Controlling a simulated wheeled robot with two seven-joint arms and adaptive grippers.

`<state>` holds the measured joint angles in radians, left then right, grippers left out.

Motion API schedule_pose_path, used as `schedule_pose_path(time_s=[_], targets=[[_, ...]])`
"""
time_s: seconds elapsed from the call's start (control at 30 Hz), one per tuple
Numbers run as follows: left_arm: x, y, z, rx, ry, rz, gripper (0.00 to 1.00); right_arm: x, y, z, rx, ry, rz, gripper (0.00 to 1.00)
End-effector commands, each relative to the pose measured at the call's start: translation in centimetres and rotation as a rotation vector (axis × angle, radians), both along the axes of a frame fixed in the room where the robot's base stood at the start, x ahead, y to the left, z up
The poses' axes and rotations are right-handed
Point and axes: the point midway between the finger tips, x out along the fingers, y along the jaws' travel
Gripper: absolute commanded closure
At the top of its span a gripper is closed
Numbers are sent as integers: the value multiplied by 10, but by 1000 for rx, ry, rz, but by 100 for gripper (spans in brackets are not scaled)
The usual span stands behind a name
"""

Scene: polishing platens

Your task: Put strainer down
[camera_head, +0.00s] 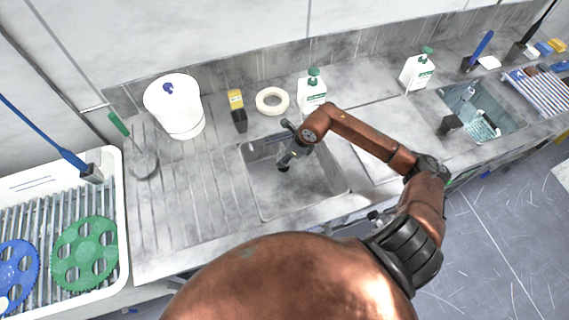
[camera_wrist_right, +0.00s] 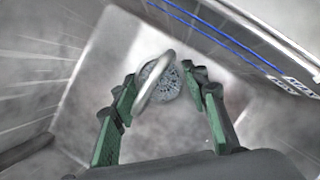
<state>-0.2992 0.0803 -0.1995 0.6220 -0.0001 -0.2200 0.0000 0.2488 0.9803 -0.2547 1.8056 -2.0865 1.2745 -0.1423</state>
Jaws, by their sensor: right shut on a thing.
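The strainer (camera_wrist_right: 172,84) is a small round speckled grey piece with a pale curved loop over it, between the fingertips in the right wrist view. My right gripper (camera_head: 285,163) reaches from the right over the grey sink basin (camera_head: 312,187). In the right wrist view its green fingers (camera_wrist_right: 163,88) are closed on the strainer. The strainer is hard to make out in the head view, hidden by the dark gripper. I cannot tell whether it touches the basin floor. My left gripper is not in view.
The ribbed drainboard (camera_head: 190,205) is mostly clear. A second basin (camera_head: 480,110) is at right.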

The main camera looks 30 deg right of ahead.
Motion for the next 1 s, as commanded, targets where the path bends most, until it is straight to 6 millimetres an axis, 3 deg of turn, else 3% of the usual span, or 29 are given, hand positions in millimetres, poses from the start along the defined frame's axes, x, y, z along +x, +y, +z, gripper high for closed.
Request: schedule_pose_path(time_s=[0.4,0.73,0.77,1.0], targets=[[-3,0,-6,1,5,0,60,0,0,-49,2,1,1,86],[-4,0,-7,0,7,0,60,0,0,-52,-1,0,2,86],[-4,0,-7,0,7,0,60,0,0,-52,-1,0,2,57],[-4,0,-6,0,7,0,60,0,0,-51,0,1,2,41]])
